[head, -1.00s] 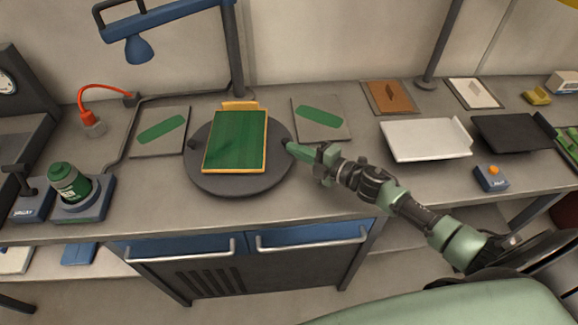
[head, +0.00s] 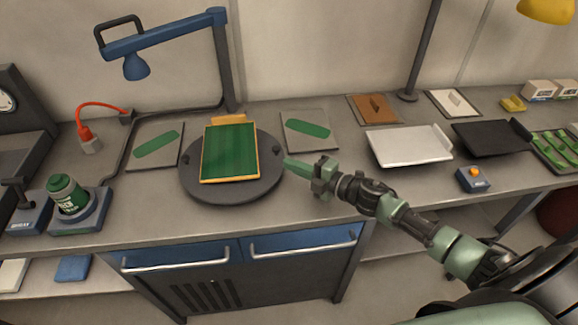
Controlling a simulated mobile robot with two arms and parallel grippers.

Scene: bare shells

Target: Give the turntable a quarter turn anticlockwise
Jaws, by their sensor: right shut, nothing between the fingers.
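The turntable (head: 228,192) is a dark grey round disc on the workbench, left of the middle of the head view. A green board with an orange-yellow frame (head: 230,153) lies on it, with an orange tab at its far edge. Small dark knobs show on the disc's rim at left and right. My right gripper (head: 289,166) comes in from the right, its green fingers shut and empty, the tips close to the right rim of the disc. I cannot tell whether they touch it. My left gripper is not in view.
Flat plates with green shapes (head: 308,131) lie behind the disc on both sides. A white tray (head: 408,147), a black tray (head: 490,138) and a blue button box (head: 473,179) stand to the right. A green jar (head: 68,195) stands at left. A blue lamp (head: 165,41) hangs above.

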